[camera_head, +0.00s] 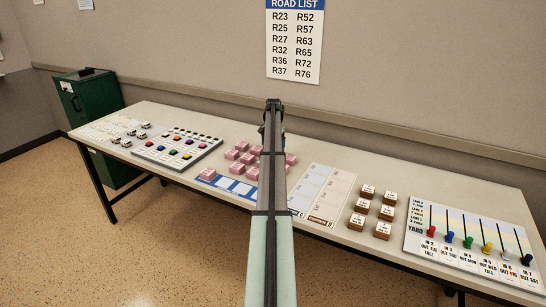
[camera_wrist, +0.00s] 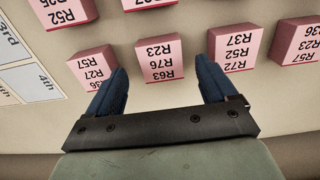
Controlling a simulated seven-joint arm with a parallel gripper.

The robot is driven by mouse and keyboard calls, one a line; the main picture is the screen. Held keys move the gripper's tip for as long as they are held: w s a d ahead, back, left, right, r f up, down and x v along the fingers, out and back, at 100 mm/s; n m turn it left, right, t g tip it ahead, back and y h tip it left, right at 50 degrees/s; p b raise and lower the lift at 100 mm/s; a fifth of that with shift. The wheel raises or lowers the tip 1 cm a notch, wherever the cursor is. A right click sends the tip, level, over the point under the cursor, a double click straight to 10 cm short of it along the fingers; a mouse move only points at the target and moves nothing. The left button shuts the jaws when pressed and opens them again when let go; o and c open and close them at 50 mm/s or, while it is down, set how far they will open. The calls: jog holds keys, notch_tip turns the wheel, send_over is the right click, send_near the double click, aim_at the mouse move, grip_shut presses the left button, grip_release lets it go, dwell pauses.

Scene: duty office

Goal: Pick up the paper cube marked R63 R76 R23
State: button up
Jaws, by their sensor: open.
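The pink paper cube marked R63 R76 R23 (camera_wrist: 160,57) shows in the wrist view at the upper middle, its print upside down in the picture. My gripper (camera_wrist: 160,68) is open and empty, with one blue finger to the left of this cube and one to the right. I see gaps on both sides; how high the fingers are above the table is hard to tell. In the head view the pink cubes (camera_head: 232,154) stand in a group mid-table. My arm covers part of the group there and hides my gripper; their print is too small to read.
Close neighbours in the wrist view are the cube marked R57 R27 (camera_wrist: 93,68) at left and the one marked R37 R52 R72 (camera_wrist: 237,49) at right. A blue-and-white strip (camera_head: 228,184), brown blocks (camera_head: 361,205) and a peg board (camera_head: 470,236) share the table.

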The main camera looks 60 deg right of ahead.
notch_tip(320, 180, down, 3)
jog(key=shift+w+f, duration=0.1)
jog(key=shift+f, duration=0.05)
jog(key=c, duration=1.1)
jog(key=shift+c, duration=0.2)
